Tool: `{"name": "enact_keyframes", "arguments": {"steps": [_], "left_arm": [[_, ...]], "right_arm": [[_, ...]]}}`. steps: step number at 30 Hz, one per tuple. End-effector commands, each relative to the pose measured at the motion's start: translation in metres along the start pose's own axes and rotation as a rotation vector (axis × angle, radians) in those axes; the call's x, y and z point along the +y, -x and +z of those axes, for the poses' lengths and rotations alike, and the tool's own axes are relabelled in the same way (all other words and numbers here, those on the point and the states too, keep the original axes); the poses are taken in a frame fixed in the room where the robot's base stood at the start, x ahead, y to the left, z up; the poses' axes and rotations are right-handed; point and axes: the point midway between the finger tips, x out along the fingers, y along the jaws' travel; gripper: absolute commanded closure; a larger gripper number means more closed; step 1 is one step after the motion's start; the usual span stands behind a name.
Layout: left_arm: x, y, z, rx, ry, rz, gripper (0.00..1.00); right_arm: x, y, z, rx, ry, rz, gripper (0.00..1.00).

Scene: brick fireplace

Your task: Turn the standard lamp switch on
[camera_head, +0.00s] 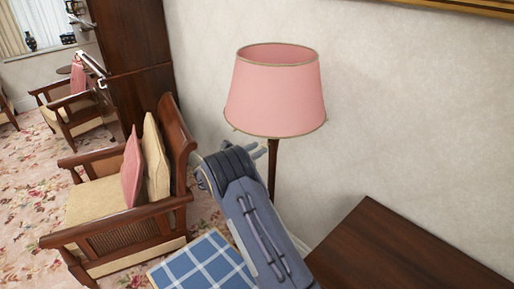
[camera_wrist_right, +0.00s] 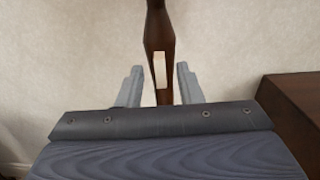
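The standard lamp has a pink shade (camera_head: 275,95) with a thin trim and a dark wooden pole (camera_head: 272,165) beside the wall. In the right wrist view the pole (camera_wrist_right: 160,25) runs down the middle, with a narrow pale rectangular patch (camera_wrist_right: 159,70) on it; I cannot tell if this is the switch. My right gripper (camera_head: 261,151) is just below the shade, close to the pole. In the wrist view the gripper (camera_wrist_right: 159,84) is open, its fingers apart to either side of the pole, with gaps visible. My left gripper is not in view.
A dark wooden cabinet top (camera_head: 395,255) lies right of my right arm. A wooden armchair (camera_head: 125,205) with pink and cream cushions stands left, and a blue checked cloth surface (camera_head: 205,264) lies below. Floral carpet (camera_head: 30,180) is open at left.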

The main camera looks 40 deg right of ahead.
Motion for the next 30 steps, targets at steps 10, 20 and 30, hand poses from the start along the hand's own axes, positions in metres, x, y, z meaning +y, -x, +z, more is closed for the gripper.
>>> {"name": "enact_keyframes", "arguments": {"steps": [10, 20, 30], "left_arm": [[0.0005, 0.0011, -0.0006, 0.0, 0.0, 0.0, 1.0], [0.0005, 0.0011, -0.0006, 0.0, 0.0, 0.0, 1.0], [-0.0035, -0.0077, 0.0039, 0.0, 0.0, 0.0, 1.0]], "right_arm": [[0.0, -0.0063, -0.0003, 0.001, -0.001, 0.0, 0.67], [-0.0001, -0.0061, -0.0002, 0.001, -0.001, 0.0, 1.0], [-0.0001, -0.0058, -0.0023, 0.0, -0.045, 0.0, 1.0]]}}
